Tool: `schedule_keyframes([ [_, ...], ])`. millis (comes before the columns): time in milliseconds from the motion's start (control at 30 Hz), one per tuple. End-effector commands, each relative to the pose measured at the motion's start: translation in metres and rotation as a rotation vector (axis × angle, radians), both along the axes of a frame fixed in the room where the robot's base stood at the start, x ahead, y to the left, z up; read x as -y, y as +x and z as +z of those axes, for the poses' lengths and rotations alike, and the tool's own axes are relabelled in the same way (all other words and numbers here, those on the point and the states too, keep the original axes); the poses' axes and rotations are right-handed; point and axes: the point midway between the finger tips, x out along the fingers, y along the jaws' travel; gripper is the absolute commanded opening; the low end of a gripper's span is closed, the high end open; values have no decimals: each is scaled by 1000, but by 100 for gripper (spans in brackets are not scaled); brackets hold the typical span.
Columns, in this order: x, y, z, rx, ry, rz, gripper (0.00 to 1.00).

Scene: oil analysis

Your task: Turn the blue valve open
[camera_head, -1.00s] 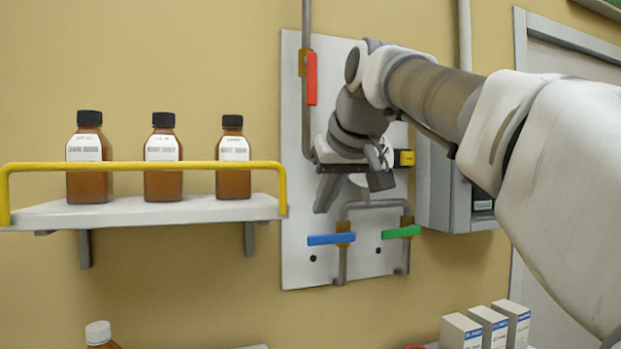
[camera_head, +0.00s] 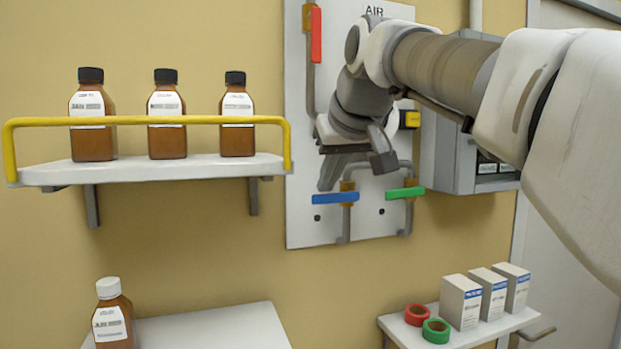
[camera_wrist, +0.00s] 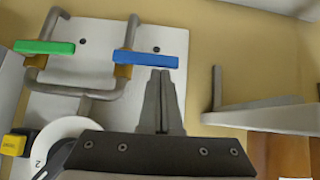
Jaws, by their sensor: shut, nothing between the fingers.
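The blue valve handle (camera_head: 335,198) lies horizontal across its vertical pipe, low on the white wall panel (camera_head: 300,225). Its free end points left in the head view. In the wrist view the blue handle (camera_wrist: 150,59) is near the top middle, free end to the right. My gripper (camera_head: 328,188) is just above the handle's left part in the head view. In the wrist view my gripper's fingertips (camera_wrist: 160,72) are together and empty, close beside the handle's free half. I cannot tell whether they touch it.
A green handle (camera_head: 405,193) is right of the blue one, and a red handle (camera_head: 316,35) stands upright above. A yellow part (camera_head: 410,119) and grey box (camera_head: 465,165) are at right. A shelf (camera_head: 150,172) with bottles and yellow rail (camera_head: 145,120) is left.

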Motion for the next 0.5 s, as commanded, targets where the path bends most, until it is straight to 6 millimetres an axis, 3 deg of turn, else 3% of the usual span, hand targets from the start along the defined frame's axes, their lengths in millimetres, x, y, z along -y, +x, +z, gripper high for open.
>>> schedule_keyframes([
  [500, -4, -1, -7, 28, -91, 2, 0],
])
